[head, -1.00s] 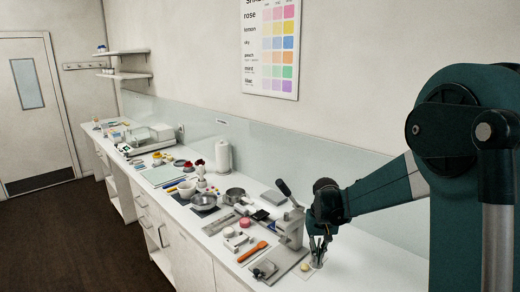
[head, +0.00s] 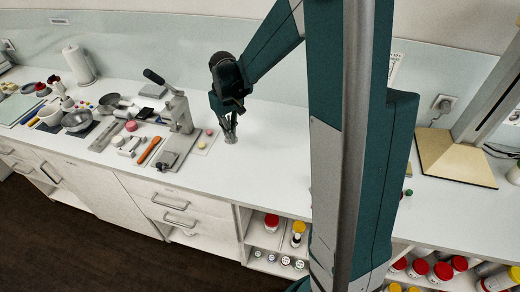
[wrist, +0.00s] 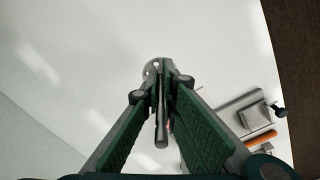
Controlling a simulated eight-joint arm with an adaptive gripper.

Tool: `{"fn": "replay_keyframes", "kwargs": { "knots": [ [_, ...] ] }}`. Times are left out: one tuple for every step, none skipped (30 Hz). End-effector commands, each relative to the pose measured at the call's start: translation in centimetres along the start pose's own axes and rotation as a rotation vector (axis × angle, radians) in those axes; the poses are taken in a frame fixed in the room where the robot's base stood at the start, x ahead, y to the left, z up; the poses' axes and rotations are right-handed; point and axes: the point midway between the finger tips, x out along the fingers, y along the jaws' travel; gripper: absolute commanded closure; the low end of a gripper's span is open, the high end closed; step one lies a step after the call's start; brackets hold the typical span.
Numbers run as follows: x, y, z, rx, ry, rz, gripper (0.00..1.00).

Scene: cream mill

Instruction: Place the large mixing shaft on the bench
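The large mixing shaft (wrist: 161,125) is a grey metal rod with a pale, holed disc at its far end in the wrist view. It lies between the two green-padded fingers of my gripper (wrist: 161,85), which look shut on it. In the head view my gripper (head: 229,122) points down over the white bench (head: 270,160), right of the lever press. The shaft's grey lower end (head: 231,138) shows just below the fingertips, at or close to the bench top. I cannot tell whether it touches.
An orange-handled tool (head: 149,150), pans and bowls lie farther left. The bench right of my gripper is clear up to my arm. Shelves below hold red-capped jars (head: 271,221).

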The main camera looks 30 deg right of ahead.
Motion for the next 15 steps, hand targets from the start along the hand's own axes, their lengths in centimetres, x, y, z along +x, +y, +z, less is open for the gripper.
{"fn": "replay_keyframes", "kwargs": {
  "knots": [
    [-0.8,0.9,1.6,-0.022,0.0,0.0,1.0],
    [-1.1,1.2,2.4,-0.04,0.0,0.0,1.0],
    [-1.3,1.8,3.6,-0.062,0.0,0.0,1.0],
    [-1.5,2.1,4.3,-0.079,0.0,0.0,1.0],
    [-1.7,2.4,5.1,-0.095,0.0,0.0,1.0],
    [-1.9,2.8,6.1,-0.115,0.0,0.0,1.0],
    [-2.0,3.1,6.8,-0.129,0.0,0.001,1.0],
    [-2.2,3.3,7.5,-0.143,0.0,0.001,1.0],
    [-2.3,3.6,8.2,-0.16,0.0,0.001,1.0],
    [-2.4,3.8,8.8,-0.17,0.0,0.001,1.0],
    [-2.5,3.9,9.2,-0.181,0.0,0.001,1.0],
    [-2.5,4.1,9.8,-0.192,0.0,0.001,1.0],
    [-2.6,4.2,10.1,-0.2,0.0,0.001,1.0],
    [-2.6,4.2,10.3,-0.205,0.0,0.001,1.0],
    [-2.6,4.3,10.6,-0.212,0.0,0.001,1.0]
  ]
}}
